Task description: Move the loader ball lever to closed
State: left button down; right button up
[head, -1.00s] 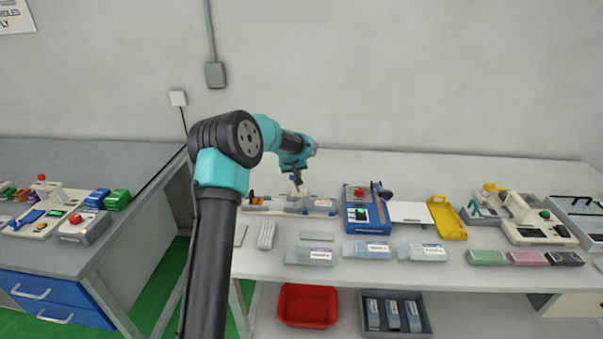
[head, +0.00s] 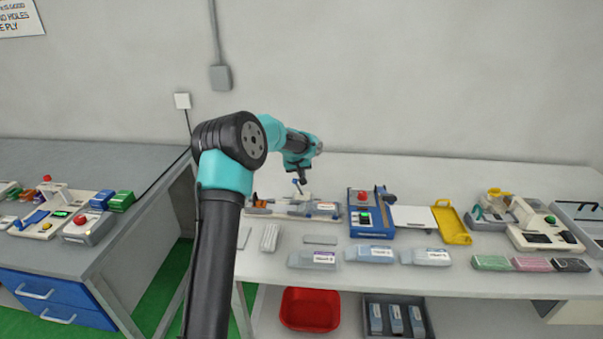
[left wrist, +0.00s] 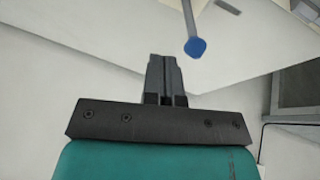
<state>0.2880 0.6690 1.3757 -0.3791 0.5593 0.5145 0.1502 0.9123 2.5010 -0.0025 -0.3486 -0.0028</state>
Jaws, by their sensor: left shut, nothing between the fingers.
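The loader (head: 280,210) is a low grey and white device on the bench, right of my left forearm. A thin lever with a small blue ball (head: 296,181) rises from it. In the left wrist view the blue ball (left wrist: 196,47) sits on the end of a grey rod. My left gripper (head: 298,168) hangs just above the ball in the head view. In the left wrist view its dark fingers (left wrist: 164,62) are shut and empty, beside the ball with a gap between. The lever's base is hard to make out. My right gripper does not show.
A blue machine with a red button (head: 363,212) stands right of the loader. Grey labelled packs (head: 312,260) lie along the bench front, and a yellow tray (head: 453,222) lies further right. A red bin (head: 310,309) is below. The bench behind the loader is clear.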

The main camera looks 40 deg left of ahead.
pick_arm(q)
jog(key=v, duration=1.2)
jog(key=shift+w+d+r, duration=0.2)
jog(key=shift+r, duration=0.3)
